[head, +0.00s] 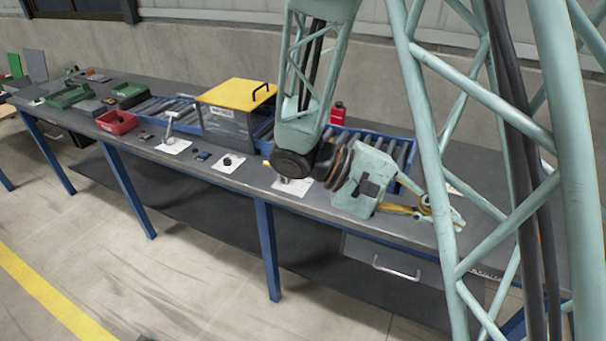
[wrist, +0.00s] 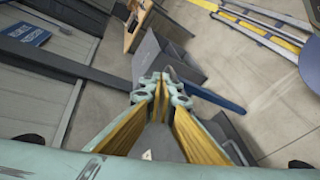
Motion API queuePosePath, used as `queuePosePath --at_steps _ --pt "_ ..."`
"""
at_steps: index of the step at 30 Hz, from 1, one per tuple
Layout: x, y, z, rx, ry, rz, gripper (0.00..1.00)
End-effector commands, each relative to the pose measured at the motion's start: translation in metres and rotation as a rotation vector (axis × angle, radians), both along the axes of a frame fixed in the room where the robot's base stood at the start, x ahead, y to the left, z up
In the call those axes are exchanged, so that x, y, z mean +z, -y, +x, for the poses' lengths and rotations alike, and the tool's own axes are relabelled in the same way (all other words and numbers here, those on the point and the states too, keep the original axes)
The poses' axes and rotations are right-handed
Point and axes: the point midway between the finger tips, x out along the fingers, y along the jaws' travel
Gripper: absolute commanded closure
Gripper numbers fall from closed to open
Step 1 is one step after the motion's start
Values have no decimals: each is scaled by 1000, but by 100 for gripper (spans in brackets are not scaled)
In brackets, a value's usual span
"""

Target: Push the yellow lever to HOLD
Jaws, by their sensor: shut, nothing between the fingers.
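My gripper (head: 448,213) is pale green with yellow inner fingers and points right, over the right part of the bench. In the wrist view its fingertips (wrist: 160,88) are together and hold nothing. A small yellow tip (head: 267,163) shows beside my dark wrist joint in the head view; it may be the end of the yellow lever. A white plate (head: 290,188) lies below it, partly hidden by my arm. The lever's body and any HOLD marking cannot be made out. My gripper is well to the right of this spot and apart from it.
The long grey bench (head: 230,180) carries a yellow-lidded box (head: 240,93), a red bin (head: 117,122), a silver T-handle (head: 171,122) and a black knob (head: 227,161). A red bottle (head: 338,112) stands behind my arm. Blue-framed rollers run along the back.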

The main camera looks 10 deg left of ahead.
Motion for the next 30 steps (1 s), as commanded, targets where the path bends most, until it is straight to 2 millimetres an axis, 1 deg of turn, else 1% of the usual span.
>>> queuePosePath --at_steps 1,6,8,14,23,30 --pt "-2 -7 8 23 6 -25 100" --pt "-6 -29 36 99 46 -107 100" --pt "-8 -38 45 125 61 -133 100" --pt "-16 -71 75 226 119 -218 100" --pt "-33 -131 113 386 221 -325 100" --pt "-52 -186 136 526 312 -392 100"
